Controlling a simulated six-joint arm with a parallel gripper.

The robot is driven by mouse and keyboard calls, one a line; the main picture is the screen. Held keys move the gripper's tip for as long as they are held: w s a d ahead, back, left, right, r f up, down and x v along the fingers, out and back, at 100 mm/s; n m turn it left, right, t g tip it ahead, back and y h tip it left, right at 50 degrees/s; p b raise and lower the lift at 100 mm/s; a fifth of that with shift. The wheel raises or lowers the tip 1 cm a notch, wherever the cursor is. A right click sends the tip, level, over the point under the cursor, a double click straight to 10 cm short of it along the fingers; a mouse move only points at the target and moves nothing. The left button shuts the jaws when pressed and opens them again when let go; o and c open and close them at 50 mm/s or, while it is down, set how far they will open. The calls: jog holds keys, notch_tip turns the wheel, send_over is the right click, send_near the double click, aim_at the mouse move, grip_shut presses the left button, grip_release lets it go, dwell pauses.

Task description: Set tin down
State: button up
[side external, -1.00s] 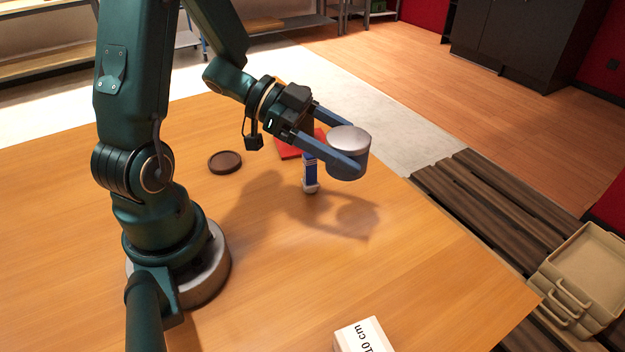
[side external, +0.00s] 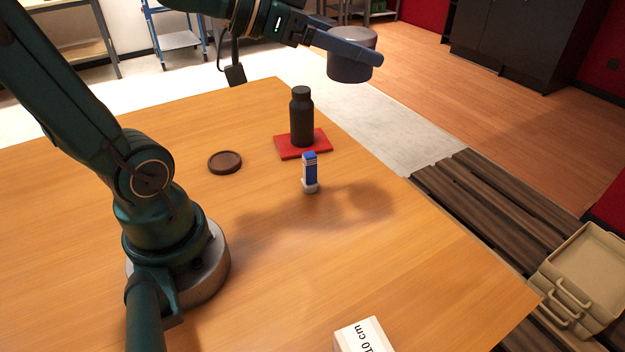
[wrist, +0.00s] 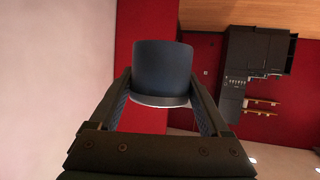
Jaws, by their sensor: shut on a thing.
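The tin (side external: 350,66) is a short, wide, dark cylinder with a silvery top. My gripper (side external: 352,50) is shut on it and holds it high above the table, towards the upper right of the side external view. In the wrist view the tin (wrist: 162,72) sits between the two fingers of my gripper (wrist: 160,95), its dark blue-grey side showing and a pale rim towards the palm. The tin looks roughly upright in the side external view, and nothing touches it but the fingers.
A black bottle (side external: 301,118) stands on a red mat (side external: 318,146). A small blue-and-white item (side external: 310,172) stands in front of it. A round brown coaster (side external: 225,162) lies to the left. A white box (side external: 362,338) marked 10 cm is at the front. The right middle of the table (side external: 400,260) is clear.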

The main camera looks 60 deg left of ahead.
jog(key=w+a+f+n+g+y, duration=0.1)
jog(key=w+a+f+n+y, duration=0.65)
jog(key=n+y, duration=0.2)
jog(key=s+a+f+n+g+y, duration=0.2)
jog(key=s+f+n+g+y, duration=0.4)
jog(key=n+g+y, duration=0.1)
jog(key=w+d+f, duration=0.1)
jog(key=d+f, duration=0.1)
jog(key=d, duration=0.1)
jog(key=w+d+f, duration=0.2)
jog(key=d, duration=0.2)
jog(key=w+d+f, duration=0.2)
jog(key=d+f, duration=0.1)
jog(key=shift+d, duration=0.15)
jog(key=shift+f, duration=1.9)
jog(key=o, duration=1.3)
jog(key=shift+f, duration=0.1)
jog(key=shift+o, duration=0.2)
